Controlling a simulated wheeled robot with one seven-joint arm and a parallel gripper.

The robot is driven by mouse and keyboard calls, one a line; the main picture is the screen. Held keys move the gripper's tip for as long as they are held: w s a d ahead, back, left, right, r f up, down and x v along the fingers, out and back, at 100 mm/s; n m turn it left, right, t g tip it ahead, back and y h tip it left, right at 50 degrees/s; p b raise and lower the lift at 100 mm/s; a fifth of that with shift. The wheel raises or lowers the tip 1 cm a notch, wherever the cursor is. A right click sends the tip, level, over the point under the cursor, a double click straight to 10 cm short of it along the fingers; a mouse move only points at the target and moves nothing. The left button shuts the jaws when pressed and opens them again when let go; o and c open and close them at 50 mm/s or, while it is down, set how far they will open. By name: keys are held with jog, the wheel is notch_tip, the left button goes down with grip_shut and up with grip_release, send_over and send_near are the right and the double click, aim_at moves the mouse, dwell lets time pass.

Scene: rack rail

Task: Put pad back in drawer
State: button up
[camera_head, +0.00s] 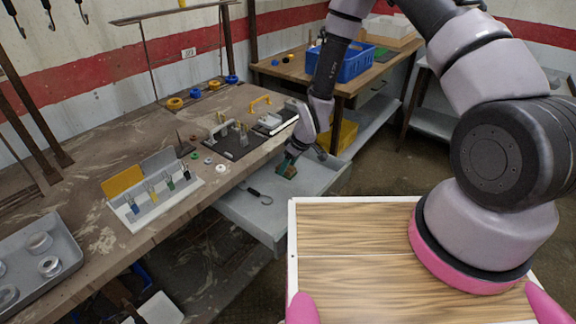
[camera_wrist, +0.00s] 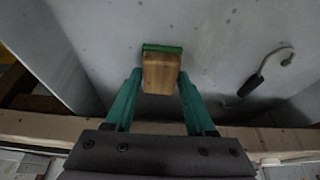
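The pad is a small wooden block with a green face (camera_wrist: 161,75). In the wrist view it sits between the two teal fingers of my gripper (camera_wrist: 160,80), which appear to press on its sides near the tips. In the head view my gripper (camera_head: 291,157) points down over the open drawer (camera_head: 318,181), with the pad (camera_head: 287,170) at its tips, tilted. The drawer is a grey metal tray pulled out from the workbench. I cannot tell whether the pad touches the drawer floor.
A black-handled hook tool (camera_head: 260,195) lies in the drawer, left of the pad. The workbench (camera_head: 207,213) holds a grey tray (camera_head: 65,241), a white rack (camera_head: 150,205) and a dark mat with handles. The drawer floor around the pad is clear.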

jog(key=shift+o, duration=0.9)
jog(key=shift+r, duration=0.2)
jog(key=s+d+r+m+t+h, duration=0.15)
jog(key=d+r, duration=0.35)
jog(key=r, duration=0.7)
jog(key=d+r+m, duration=0.3)
jog(key=d+r, duration=0.3)
jog(key=r, duration=0.6)
jog(key=s+d+r+m+t, duration=0.15)
jog(key=d+r, duration=0.35)
jog(key=r, duration=0.7)
jog(key=s+d+r+m, duration=0.4)
jog(key=s+r, duration=0.4)
jog(key=s+d+r+m+t, duration=0.1)
jog(key=s+d+r+m, duration=0.3)
jog(key=s+r, duration=0.4)
jog(key=shift+s+d+r+m, duration=0.2)
jog(key=shift+s+d+m, duration=0.1)
jog(key=shift+d, duration=0.1)
